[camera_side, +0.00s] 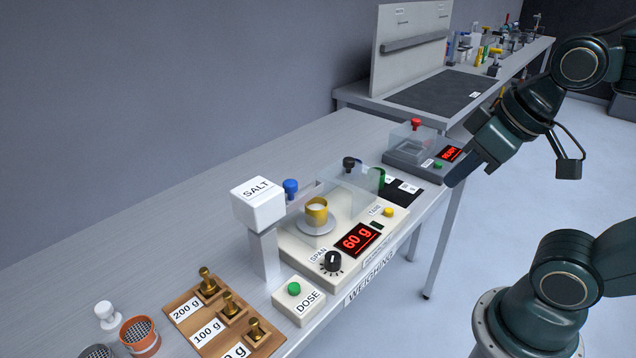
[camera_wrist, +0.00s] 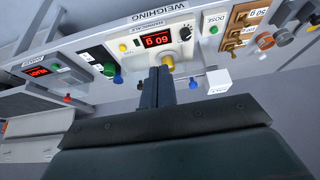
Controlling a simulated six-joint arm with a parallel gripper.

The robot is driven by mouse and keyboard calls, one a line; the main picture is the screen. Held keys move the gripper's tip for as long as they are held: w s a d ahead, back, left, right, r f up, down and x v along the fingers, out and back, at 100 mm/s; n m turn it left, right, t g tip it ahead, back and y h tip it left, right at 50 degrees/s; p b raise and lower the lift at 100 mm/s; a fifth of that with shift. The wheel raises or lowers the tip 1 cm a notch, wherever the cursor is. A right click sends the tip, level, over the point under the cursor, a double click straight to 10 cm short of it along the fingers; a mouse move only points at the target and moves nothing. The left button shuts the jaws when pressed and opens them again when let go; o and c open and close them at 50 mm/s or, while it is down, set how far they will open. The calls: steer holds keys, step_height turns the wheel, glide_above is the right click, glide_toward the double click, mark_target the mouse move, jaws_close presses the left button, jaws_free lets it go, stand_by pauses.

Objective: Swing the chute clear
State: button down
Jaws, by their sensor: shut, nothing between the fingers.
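The white salt hopper (camera_side: 258,203) stands on a grey post to the left of the scale. A pale bar, which looks like the chute (camera_side: 303,199), runs from it toward the cup, with a blue knob (camera_side: 290,187) near its hopper end. The yellow cup (camera_side: 316,214) with pale contents stands on the round scale pan (camera_side: 315,228). In the wrist view the hopper (camera_wrist: 218,82) and cup (camera_wrist: 168,63) lie beyond my fingers. My gripper (camera_side: 452,182) is shut and empty, in the air to the right of the scale, apart from the chute.
The scale's display (camera_side: 361,240) reads 60 g. A clear shield with a black knob (camera_side: 348,164) stands around the pan. Brass weights (camera_side: 229,304) sit in a wooden block in front. Another device (camera_side: 418,157) with a red knob stands behind. The bench's left side is clear.

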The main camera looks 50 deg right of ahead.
steer(key=c, duration=1.3)
jaws_free()
steer(key=shift+w+r, duration=0.15)
steer(key=shift+c, duration=0.2)
steer(key=shift+o, duration=1)
steer(key=shift+w+r+n, duration=0.2)
steer(key=shift+n, duration=0.1)
step_height(320, 180, up, 4)
steer(key=n+g, duration=0.6)
steer(key=n, duration=1.1)
glide_above(290, 182)
steer(key=shift+r, duration=0.1)
step_height(290, 182, down, 14)
steer(key=shift+r, duration=0.1)
